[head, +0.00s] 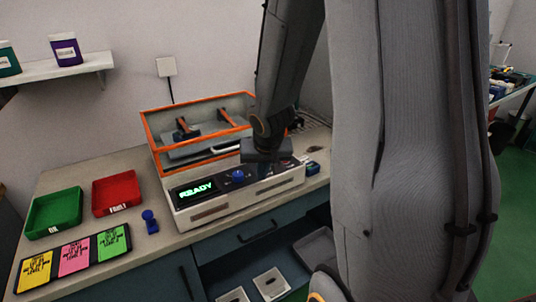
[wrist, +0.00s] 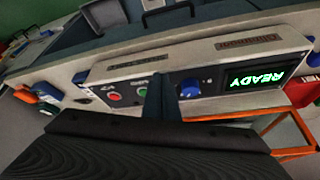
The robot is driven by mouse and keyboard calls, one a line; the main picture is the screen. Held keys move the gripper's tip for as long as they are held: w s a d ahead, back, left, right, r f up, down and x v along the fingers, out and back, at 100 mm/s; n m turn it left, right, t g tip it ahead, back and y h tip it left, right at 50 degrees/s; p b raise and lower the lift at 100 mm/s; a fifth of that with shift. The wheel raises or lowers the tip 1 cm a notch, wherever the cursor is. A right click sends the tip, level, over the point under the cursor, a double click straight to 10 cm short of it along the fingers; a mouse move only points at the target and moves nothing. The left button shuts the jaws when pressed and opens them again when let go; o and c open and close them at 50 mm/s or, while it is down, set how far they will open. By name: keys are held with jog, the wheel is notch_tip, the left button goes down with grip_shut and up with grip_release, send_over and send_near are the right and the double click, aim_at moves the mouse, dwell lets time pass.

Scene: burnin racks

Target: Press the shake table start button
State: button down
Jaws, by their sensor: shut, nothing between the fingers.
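The shake table's control box (head: 240,202) stands on the bench, its lit display (head: 196,189) reading READY. A blue knob (head: 239,177) sits beside the display. The wrist view shows the panel upside down, with the blue knob (wrist: 190,89), a green button (wrist: 139,93) and a red button (wrist: 113,95). My gripper (head: 262,168) is over the panel, right of the knob in the head view. In the wrist view my shut fingers (wrist: 157,90) lie between the knob and the green button. Whether they touch the panel, I cannot tell.
An orange-framed enclosure (head: 147,133) stands behind the control box. A green tray (head: 53,213), a red tray (head: 117,193), a small blue object (head: 150,221) and coloured cards (head: 74,257) lie to the left. My arm hides much of the right side.

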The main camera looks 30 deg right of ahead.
jog(key=w+d+r+m+t+y+p, duration=0.2)
jog(key=w+d+r+m+t+p, duration=0.1)
jog(key=w+d+r+p, duration=0.3)
jog(key=w+r+t+p, duration=0.1)
jog(key=p, duration=0.1)
jog(key=shift+w+r+p, duration=0.15)
jog(key=shift+r+p, duration=0.2)
jog(key=shift+r, duration=0.05)
jog(key=shift+f, duration=0.15)
notch_tip(320, 180, down, 6)
jog(key=b, duration=0.8)
jog(key=shift+f+b, duration=0.95)
jog(key=shift+f, duration=0.35)
jog(key=shift+f, duration=0.1)
dwell(0.5)
jog(key=shift+f, duration=0.3)
